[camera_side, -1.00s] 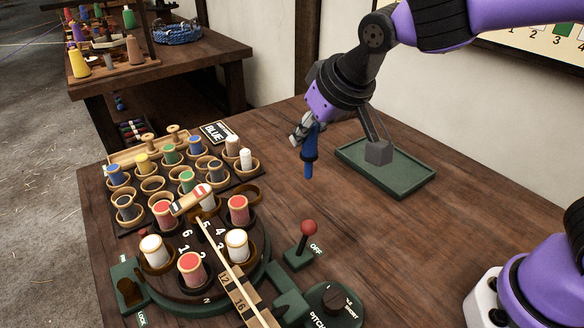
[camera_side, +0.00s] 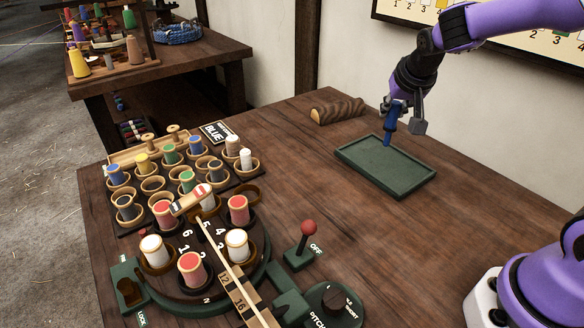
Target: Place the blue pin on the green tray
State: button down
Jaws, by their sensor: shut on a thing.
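The blue pin (camera_side: 390,127) is held upright in my gripper (camera_side: 397,110), which is shut on its upper part. The green tray (camera_side: 386,166) is a shallow, empty rectangular tray on the table at the right. The pin's lower tip is over the back part of the tray in the picture. I cannot tell whether the tip touches the tray floor or hangs just above it. The gripper's fingers partly hide the top of the pin.
A rack of colored spools (camera_side: 180,170) and a round dark carousel (camera_side: 205,250) with cups stand at left. A red-knobbed lever (camera_side: 308,230) stands at front centre. Table between lever and tray is clear.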

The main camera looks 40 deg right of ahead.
aim_at(392, 127)
jog(key=shift+w+d+f, duration=0.15)
jog(key=shift+d+f, duration=0.4)
jog(key=shift+d, duration=0.15)
jog(key=shift+f, duration=1.9)
jog(key=c, duration=0.7)
grip_release()
jog(key=shift+f, duration=0.15)
